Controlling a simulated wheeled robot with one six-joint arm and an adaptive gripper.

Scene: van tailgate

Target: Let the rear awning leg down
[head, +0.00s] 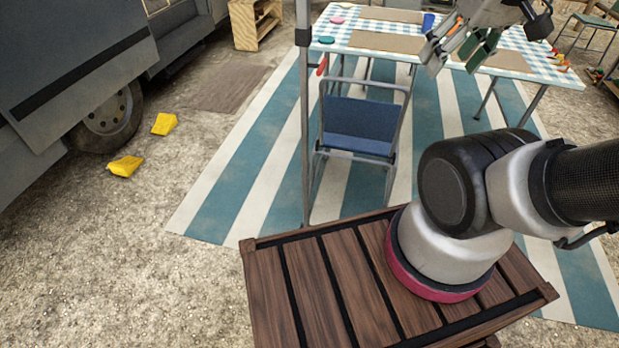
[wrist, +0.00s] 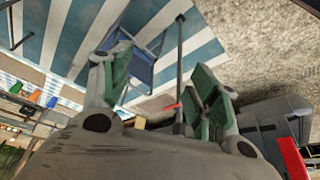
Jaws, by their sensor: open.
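The awning leg (head: 305,130) is a thin grey upright pole left of the blue chair in the head view. A darker collar (head: 303,37) is on it near the top, and a small red lever (head: 322,66) sticks out to its right. In the wrist view the leg (wrist: 180,60) runs between my fingers, with the red lever (wrist: 172,107) low between them. My gripper (head: 458,55), with green finger pads, is open and empty at upper right in the head view, well right of the leg. It also shows in the wrist view (wrist: 163,80).
A blue folding chair (head: 358,122) stands just right of the leg on a striped mat (head: 225,180). A table with a checked cloth (head: 505,62) stands behind. The van (head: 70,60) and two yellow blocks (head: 125,166) are at left.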

